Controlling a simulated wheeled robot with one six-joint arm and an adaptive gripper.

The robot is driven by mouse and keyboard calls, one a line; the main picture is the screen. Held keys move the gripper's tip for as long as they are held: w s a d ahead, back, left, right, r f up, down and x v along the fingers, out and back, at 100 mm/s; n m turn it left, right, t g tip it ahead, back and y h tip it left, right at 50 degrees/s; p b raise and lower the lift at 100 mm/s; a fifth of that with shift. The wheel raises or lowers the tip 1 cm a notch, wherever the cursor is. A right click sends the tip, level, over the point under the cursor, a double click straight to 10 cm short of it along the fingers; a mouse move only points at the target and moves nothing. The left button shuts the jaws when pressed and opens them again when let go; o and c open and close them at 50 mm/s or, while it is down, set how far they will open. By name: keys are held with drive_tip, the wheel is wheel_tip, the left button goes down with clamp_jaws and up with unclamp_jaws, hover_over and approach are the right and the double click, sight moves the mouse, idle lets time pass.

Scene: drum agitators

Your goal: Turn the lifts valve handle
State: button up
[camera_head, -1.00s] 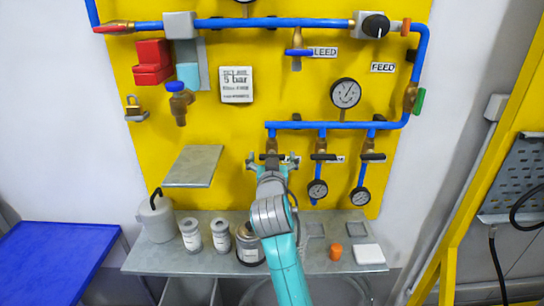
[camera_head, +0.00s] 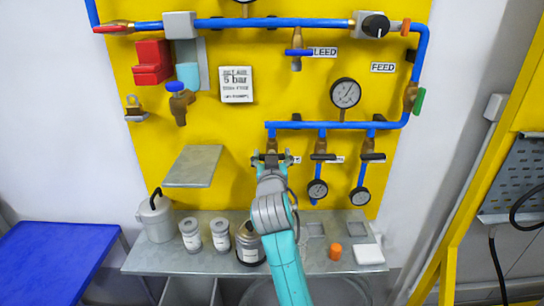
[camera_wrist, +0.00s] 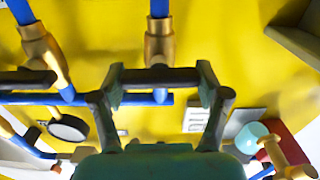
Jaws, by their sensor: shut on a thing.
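Three brass valves with black bar handles hang from the lower blue pipe on the yellow panel. My gripper (camera_head: 272,159) is at the leftmost valve (camera_head: 272,145), whose label is mostly hidden and unreadable. In the wrist view my gripper (camera_wrist: 158,90) has its two fingers at the ends of that valve's black handle (camera_wrist: 158,75), shut on it. The handle lies level, crosswise to its pipe. The middle valve handle (camera_head: 320,157) and the right valve handle (camera_head: 373,157) are also level. I cannot read which label says lifts.
The middle valve (camera_wrist: 40,50) stands close beside my gripper in the wrist view. Small gauges (camera_head: 317,189) hang below it. A grey plate (camera_head: 193,166) juts out to the left. A shelf (camera_head: 165,262) with several cans lies below.

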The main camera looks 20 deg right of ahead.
drive_tip(key=n, duration=0.4)
drive_tip(key=shift+a, duration=0.1)
drive_tip(key=n, duration=0.4)
drive_tip(key=shift+f+n, duration=0.1)
drive_tip(key=shift+n, duration=0.3)
drive_tip(key=n, duration=0.4)
drive_tip(key=shift+w+a+f+n, duration=0.1)
drive_tip(key=shift+n, duration=2.2)
drive_tip(key=shift+f, duration=0.1)
drive_tip(key=o, duration=1.2)
drive_tip(key=shift+c, duration=0.2)
